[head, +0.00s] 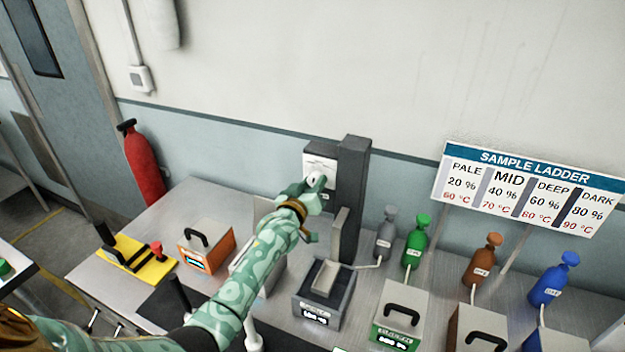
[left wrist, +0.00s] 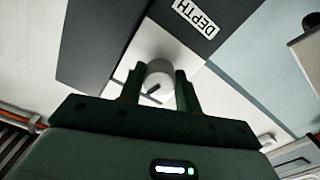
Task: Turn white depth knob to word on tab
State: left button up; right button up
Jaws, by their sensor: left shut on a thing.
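The white depth knob (left wrist: 160,72) sits on a white panel of a dark grey upright unit (head: 352,185) at the back of the bench. A dark pointer mark shows on its face in the left wrist view, beside a line on the panel. A "DEPTH" label (left wrist: 197,16) is on the panel near it. My left gripper (head: 316,184) reaches up to the panel and is shut on the knob, one finger on each side; it also shows in the left wrist view (left wrist: 159,88). I cannot make out a tab with a word. My right gripper is out of view.
A sample ladder sign (head: 530,190) lists PALE, MID, DEEP and DARK at right. Several coloured bottles and handled boxes, including a green box (head: 400,318), stand along the bench. A grey tray unit (head: 322,300) sits below the upright. An orange-fronted box (head: 205,247) stands left of my arm.

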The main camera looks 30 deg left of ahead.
pick_arm(q)
jog(key=shift+n+p, duration=0.4)
jog(key=shift+n, duration=0.8)
jog(key=o, duration=1)
jog(key=shift+c, duration=0.2)
jog(key=s+d+p, duration=0.1)
jog(key=s, duration=1.5)
jog(key=shift+s, duration=0.1)
